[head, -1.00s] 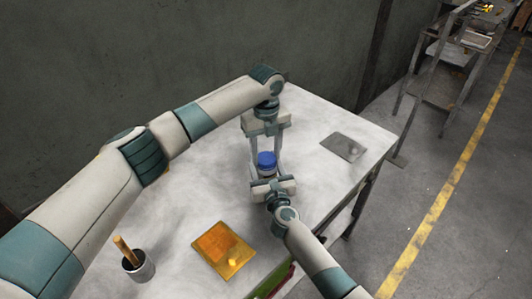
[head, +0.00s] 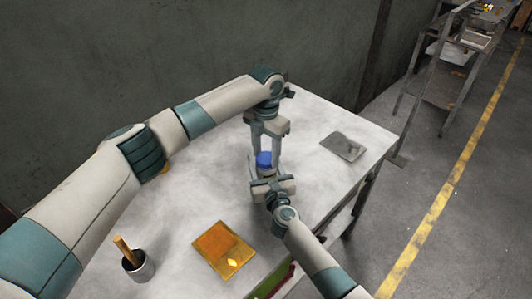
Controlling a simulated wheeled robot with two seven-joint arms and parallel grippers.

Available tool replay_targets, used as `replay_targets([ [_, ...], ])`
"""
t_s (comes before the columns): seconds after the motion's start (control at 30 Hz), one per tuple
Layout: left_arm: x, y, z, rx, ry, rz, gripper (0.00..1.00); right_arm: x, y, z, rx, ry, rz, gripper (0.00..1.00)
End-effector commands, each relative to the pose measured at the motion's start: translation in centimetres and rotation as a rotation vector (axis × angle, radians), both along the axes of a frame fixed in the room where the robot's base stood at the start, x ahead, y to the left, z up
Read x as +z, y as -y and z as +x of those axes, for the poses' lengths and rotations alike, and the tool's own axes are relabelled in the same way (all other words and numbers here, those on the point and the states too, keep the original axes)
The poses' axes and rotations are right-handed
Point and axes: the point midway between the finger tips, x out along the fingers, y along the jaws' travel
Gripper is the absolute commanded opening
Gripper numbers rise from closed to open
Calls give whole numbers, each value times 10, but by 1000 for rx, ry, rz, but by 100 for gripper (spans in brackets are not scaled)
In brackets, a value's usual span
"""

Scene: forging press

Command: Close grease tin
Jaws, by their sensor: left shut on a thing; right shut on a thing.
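The grease tin (head: 266,171) stands on the pale table near its middle, mostly hidden by my grippers. Its blue lid (head: 264,159) is on top; I cannot tell how tightly it sits. My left gripper (head: 265,158) reaches down from above, its two fingers on either side of the blue lid, shut on it. My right gripper (head: 267,175) comes from the front, low at the tin's body, and is shut on it. Its fingertips are partly hidden.
On the table (head: 315,115), an orange-yellow plate (head: 215,242) lies at the front and a grey plate (head: 335,144) at the right. A cup (head: 140,268) with a wooden handle stands front left. A wall rises behind; a metal shelf (head: 440,90) stands beyond the table.

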Motion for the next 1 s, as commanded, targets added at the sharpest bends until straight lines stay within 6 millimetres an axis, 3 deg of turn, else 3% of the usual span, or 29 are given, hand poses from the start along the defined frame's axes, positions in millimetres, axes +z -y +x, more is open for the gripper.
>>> replay_targets([
  [0.07,2,0,1,2,1,0,25,-2,1,0,-2,-3,-1,0],
  [0.1,2,0,1,2,1,0,49,-2,1,0,-2,-4,-1,0],
  [0.17,1,0,1,2,1,0,63,-2,2,0,-2,-4,-1,0],
  [0.2,1,0,1,2,1,0,65,-2,2,0,-3,-3,-1,0],
  [0.57,4,0,0,3,1,-1,65,-2,1,0,-2,-3,-1,0],
  [1.0,44,0,0,4,1,-1,65,-2,1,0,-1,-3,-2,0],
])
